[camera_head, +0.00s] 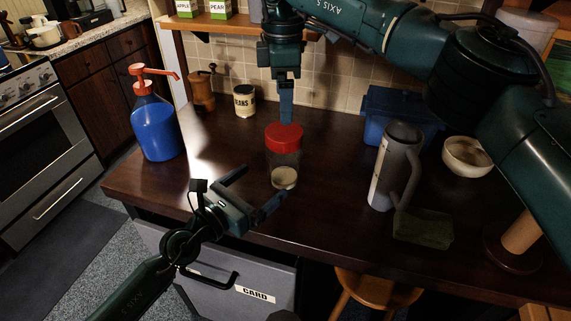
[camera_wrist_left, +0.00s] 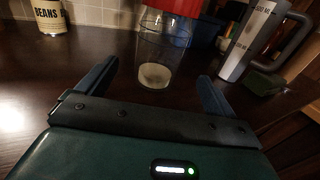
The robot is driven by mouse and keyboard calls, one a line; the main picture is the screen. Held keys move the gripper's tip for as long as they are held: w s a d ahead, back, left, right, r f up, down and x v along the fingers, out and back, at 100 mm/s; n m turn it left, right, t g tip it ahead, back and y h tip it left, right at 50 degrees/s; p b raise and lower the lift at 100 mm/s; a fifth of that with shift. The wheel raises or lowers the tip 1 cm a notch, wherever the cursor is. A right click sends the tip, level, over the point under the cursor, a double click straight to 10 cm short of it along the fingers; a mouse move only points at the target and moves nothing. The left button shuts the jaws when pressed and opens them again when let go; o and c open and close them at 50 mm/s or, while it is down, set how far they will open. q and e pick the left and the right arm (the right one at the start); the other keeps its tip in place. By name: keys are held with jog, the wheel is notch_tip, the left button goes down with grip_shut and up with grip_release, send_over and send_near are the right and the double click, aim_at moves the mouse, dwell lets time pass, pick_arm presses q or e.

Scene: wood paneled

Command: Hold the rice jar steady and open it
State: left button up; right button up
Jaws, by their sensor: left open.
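The rice jar (camera_head: 283,162) is clear, with a little pale rice at its bottom and a red lid (camera_head: 284,140) on top. It stands upright on the dark wooden counter. My left gripper (camera_head: 264,183) is open and empty, just in front of the jar on the near-left side. In the left wrist view the jar (camera_wrist_left: 160,60) stands ahead, in line with the gap between the open fingers. My right gripper (camera_head: 287,116) points down from above at the red lid, its blue fingers seen edge-on. I cannot tell whether they touch the lid or how far apart they are.
A grey measuring jug (camera_head: 388,170), a green sponge (camera_head: 423,229), a white bowl (camera_head: 467,158) and a blue crate (camera_head: 385,112) are to the right. A blue pump bottle (camera_head: 155,125), a grinder (camera_head: 201,90) and a beans can (camera_head: 245,100) are to the left. The counter's front edge is close.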

aim_at(286, 163)
pick_arm(q)
jog(key=x, duration=0.9)
jog(key=shift+w+d, duration=0.2)
jog(key=c, duration=2)
pick_arm(e)
jog(key=shift+m, duration=1.9)
jog(key=shift+f+m, duration=0.3)
jog(key=shift+f, duration=0.3)
notch_tip(286, 163, down, 7)
jog(key=shift+r, duration=0.1)
